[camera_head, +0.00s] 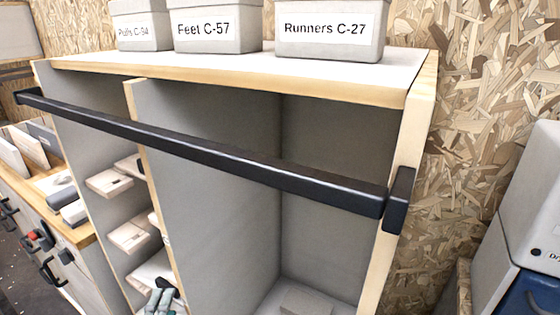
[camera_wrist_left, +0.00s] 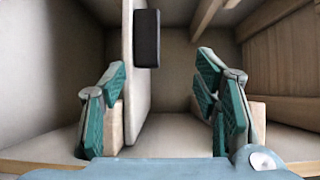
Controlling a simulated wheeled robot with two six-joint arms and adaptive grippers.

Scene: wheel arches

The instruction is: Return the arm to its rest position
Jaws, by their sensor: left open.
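My left gripper (camera_head: 162,300) shows only in part at the bottom edge of the head view, a grey-teal shape low in front of the cabinet's left compartments. In the left wrist view its two green-padded fingers (camera_wrist_left: 162,68) stand wide apart, with nothing gripped between them. A pale upright panel edge (camera_wrist_left: 130,90) with a black block (camera_wrist_left: 147,38) on it lies ahead, near the left finger. I cannot tell how far it is from that finger. The rest of the left arm is hidden below the head view. My right gripper is in neither view.
A black bar (camera_head: 230,160) runs across the front of the open grey cabinet (camera_head: 250,72). Labelled bins, including Runners C-27 (camera_head: 330,45), stand on top. A drawer unit (camera_head: 75,235) is at left, and white and blue cases (camera_head: 530,215) are at right.

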